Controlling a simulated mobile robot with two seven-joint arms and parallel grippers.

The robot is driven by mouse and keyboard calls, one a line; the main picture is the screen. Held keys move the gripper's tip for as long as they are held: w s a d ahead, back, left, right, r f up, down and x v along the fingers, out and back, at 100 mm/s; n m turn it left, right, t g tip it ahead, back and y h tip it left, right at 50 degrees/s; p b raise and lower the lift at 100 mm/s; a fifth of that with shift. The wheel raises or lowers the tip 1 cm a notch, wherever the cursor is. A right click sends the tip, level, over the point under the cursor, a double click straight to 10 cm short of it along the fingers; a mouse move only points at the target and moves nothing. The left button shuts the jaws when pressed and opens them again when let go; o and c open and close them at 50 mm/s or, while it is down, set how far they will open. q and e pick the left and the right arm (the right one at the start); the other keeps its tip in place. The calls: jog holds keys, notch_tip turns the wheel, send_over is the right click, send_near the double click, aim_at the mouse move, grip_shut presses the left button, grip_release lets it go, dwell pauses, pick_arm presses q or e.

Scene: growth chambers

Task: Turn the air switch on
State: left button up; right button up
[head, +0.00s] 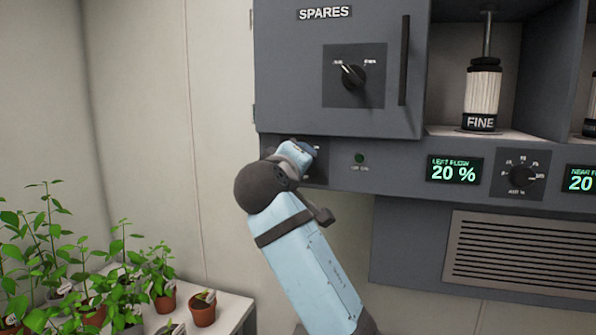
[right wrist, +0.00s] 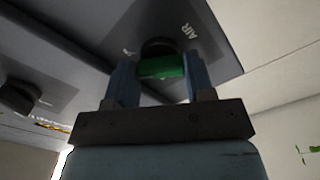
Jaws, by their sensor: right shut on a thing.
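The air switch (right wrist: 160,66) shows in the right wrist view as a green grip on a round dark base, on a dark plate marked "AIR". My right gripper (right wrist: 160,78) has one finger on each side of the green grip and is shut on it. In the head view my right arm reaches up to the panel's lower left, and my wrist hides the switch and most of its plate (head: 318,172). Which way the switch points is hard to tell. A small dark green lamp (head: 359,157) sits just right of it. My left gripper is not in view.
Above is the SPARES door (head: 290,85) with a dial (head: 352,76) and a vertical handle (head: 404,60). To the right are a "20 %" display (head: 454,171), another knob (head: 521,174) and a FINE canister (head: 483,90). Potted plants (head: 203,308) stand lower left.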

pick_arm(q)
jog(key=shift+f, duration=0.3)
pick_arm(e)
jog(key=shift+f+m, duration=0.1)
jog(key=shift+m, duration=0.4)
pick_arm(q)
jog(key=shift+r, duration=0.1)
pick_arm(e)
jog(key=o, duration=0.9)
